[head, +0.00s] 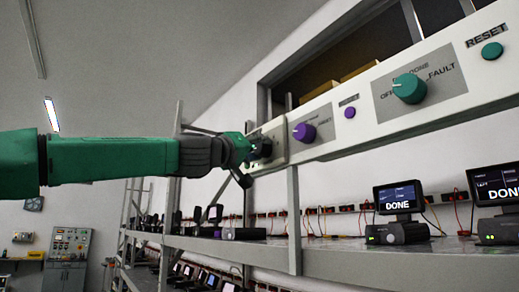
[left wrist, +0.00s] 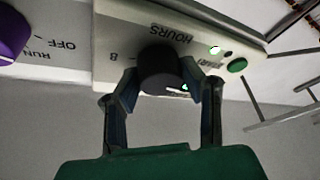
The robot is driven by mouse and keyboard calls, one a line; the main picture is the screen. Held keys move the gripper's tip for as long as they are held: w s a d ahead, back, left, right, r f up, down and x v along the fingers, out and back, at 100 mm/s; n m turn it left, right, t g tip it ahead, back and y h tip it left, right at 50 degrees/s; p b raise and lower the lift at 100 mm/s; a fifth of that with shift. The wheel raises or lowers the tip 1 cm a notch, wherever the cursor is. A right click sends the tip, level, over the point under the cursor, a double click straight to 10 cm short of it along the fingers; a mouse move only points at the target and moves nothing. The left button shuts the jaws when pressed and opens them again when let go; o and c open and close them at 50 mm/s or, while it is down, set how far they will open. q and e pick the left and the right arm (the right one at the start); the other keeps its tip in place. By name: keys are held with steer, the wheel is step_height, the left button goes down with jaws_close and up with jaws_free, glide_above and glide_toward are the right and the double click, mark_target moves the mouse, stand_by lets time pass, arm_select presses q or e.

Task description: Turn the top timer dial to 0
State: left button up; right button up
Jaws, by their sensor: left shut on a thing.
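The timer dial (left wrist: 160,68) is a dark round knob on a pale panel (left wrist: 115,62) marked HOURS, with an 8 readable to its left in the left wrist view. My left gripper (left wrist: 161,86) has one finger on each side of the dial and is shut on it. In the head view the left gripper (head: 252,151) reaches in from the left to the dark dial (head: 266,147) at the rail's far end. The dial's pointer and its 0 mark cannot be made out. My right gripper is not in view.
The rail also carries a large purple knob (head: 304,132), a small purple button (head: 350,112), a green knob (head: 409,89) and a green RESET button (head: 492,50). Below, a shelf (head: 345,262) holds several devices, two with DONE screens. A green button (left wrist: 237,65) sits beside the dial.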

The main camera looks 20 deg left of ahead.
arm_select(q)
steer(key=shift+f, duration=0.15)
steer(key=o, duration=1)
steer(key=shift+o, duration=0.8)
steer(key=shift+w, duration=0.2)
steer(key=shift+a, duration=0.1)
steer(key=shift+s+a, duration=0.1)
steer(key=shift+s, duration=0.1)
steer(key=shift+s+a+f, duration=0.1)
steer(key=shift+s, duration=0.3)
steer(key=v, duration=1)
steer(key=shift+s+a+f, duration=0.2)
steer(key=shift+a+f, duration=0.1)
steer(key=shift+f, duration=0.05)
steer(key=shift+d, duration=0.2)
